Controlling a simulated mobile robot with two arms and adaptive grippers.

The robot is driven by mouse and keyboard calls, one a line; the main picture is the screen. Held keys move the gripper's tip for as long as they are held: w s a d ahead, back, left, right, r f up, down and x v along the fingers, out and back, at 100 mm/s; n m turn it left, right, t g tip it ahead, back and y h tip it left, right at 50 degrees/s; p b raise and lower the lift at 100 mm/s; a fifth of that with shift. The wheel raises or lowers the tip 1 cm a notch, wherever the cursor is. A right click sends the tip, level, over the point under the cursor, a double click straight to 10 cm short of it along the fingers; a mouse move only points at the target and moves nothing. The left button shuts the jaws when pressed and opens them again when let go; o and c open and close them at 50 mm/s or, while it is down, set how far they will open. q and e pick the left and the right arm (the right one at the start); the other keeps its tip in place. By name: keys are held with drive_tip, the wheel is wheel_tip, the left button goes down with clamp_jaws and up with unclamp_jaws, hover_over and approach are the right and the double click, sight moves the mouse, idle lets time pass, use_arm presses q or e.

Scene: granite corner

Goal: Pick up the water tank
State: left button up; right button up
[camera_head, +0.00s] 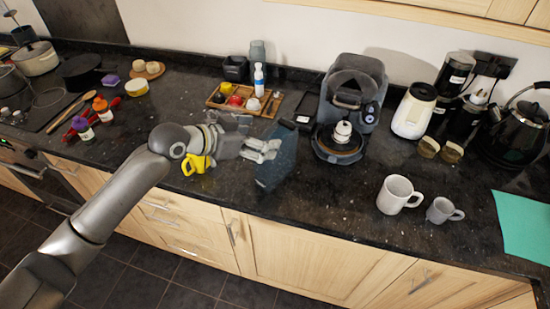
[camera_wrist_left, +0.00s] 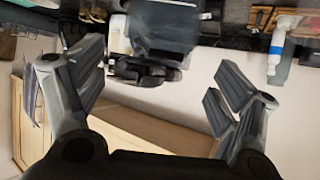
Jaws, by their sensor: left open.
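A translucent blue-grey box, which looks like the water tank (camera_head: 280,165), stands slightly tilted on the dark counter, left of the coffee machine (camera_head: 352,105). My left gripper (camera_head: 268,149) reaches in from the left, and its fingers are at the box's left side. I cannot tell whether they touch it. In the left wrist view the gripper (camera_wrist_left: 157,75) is open, with its fingers wide apart. That view looks upside down. My right gripper is out of view.
A yellow mug (camera_head: 193,165) sits beneath my left wrist. A wooden tray (camera_head: 270,108) with small items and a white bottle (camera_head: 259,80) stand behind. Two mugs (camera_head: 398,195) (camera_head: 443,210) stand at the right. The counter front between is clear.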

sight(271, 134)
use_arm(q)
drive_tip(key=shift+w+d+f+p, duration=0.1)
drive_tip(key=shift+w+d+p, duration=0.15)
drive_tip(key=shift+d+p, duration=0.1)
drive_tip(key=p+x, duration=0.1)
drive_tip(key=x, duration=0.2)
drive_tip(key=shift+w+a+f, duration=0.1)
drive_tip(key=shift+w+d+f, duration=0.25)
drive_tip(key=shift+f, duration=0.05)
drive_tip(key=shift+c, duration=0.4)
drive_tip(key=c, duration=0.9)
clamp_jaws()
drive_tip(key=shift+r, duration=0.2)
